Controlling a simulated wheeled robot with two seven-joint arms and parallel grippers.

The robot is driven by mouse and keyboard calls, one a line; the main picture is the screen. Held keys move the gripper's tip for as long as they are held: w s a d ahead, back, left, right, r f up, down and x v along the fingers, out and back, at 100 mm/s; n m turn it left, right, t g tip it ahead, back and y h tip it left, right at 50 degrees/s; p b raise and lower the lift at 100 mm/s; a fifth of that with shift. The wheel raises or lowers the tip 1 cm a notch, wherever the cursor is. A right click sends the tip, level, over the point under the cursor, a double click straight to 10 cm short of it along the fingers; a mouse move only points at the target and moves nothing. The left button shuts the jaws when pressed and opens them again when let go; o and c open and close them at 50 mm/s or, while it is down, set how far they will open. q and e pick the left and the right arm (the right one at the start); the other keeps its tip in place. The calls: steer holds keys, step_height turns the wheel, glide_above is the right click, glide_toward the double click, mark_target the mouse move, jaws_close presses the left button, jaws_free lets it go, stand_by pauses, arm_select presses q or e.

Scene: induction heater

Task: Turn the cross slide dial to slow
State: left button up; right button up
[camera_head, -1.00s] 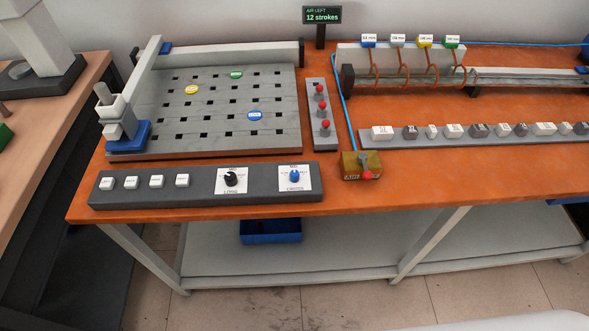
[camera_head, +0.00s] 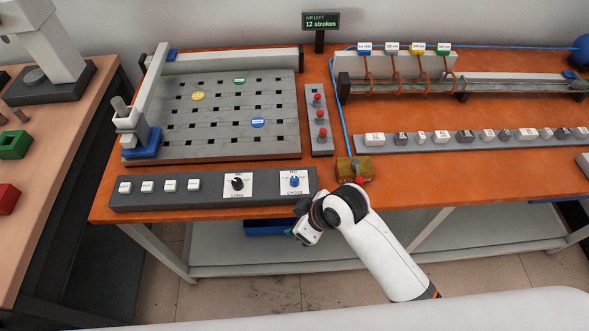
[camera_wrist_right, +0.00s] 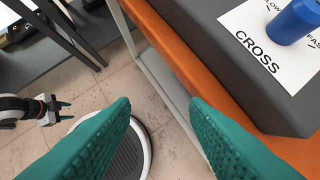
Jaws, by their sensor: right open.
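The cross dial is a blue knob (camera_head: 294,180) on a white plate at the right end of the dark control panel (camera_head: 140,202). In the right wrist view the blue knob (camera_wrist_right: 294,20) is at the upper right, with "CROSS" and part of "FAST" readable; its pointer setting is unclear. My right gripper (camera_head: 305,233) is in front of the panel, below the dial and apart from it. Its green fingers (camera_wrist_right: 160,105) are spread and empty in the wrist view. My left gripper (camera_wrist_right: 64,110) shows small at the left of that view, fingers apart.
A black knob (camera_head: 237,184) and several white buttons share the panel. A brass box with a red-tipped lever (camera_head: 355,169) stands right of it, near my right arm. The orange table edge (camera_wrist_right: 170,60) runs beside the right gripper. A blue bin (camera_head: 266,227) sits below.

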steer(key=w+a+r+n+g, duration=0.1)
steer(key=w+a+r+n, duration=0.2)
steer(key=a+r+n, duration=0.25)
steer(key=n+g+h+p, duration=0.15)
steer(key=n+h, duration=0.35)
steer(key=n, duration=0.6)
glide_toward(294, 179)
steer(key=shift+m+g, duration=0.25)
steer(key=shift+g, duration=0.1)
steer(key=f, duration=0.3)
steer(key=f+p, duration=0.1)
steer(key=f, duration=0.2)
steer(key=f+p, duration=0.1)
steer(key=f, duration=0.2)
steer(key=shift+w+d, duration=0.15)
steer(key=shift+w, duration=0.2)
jaws_close()
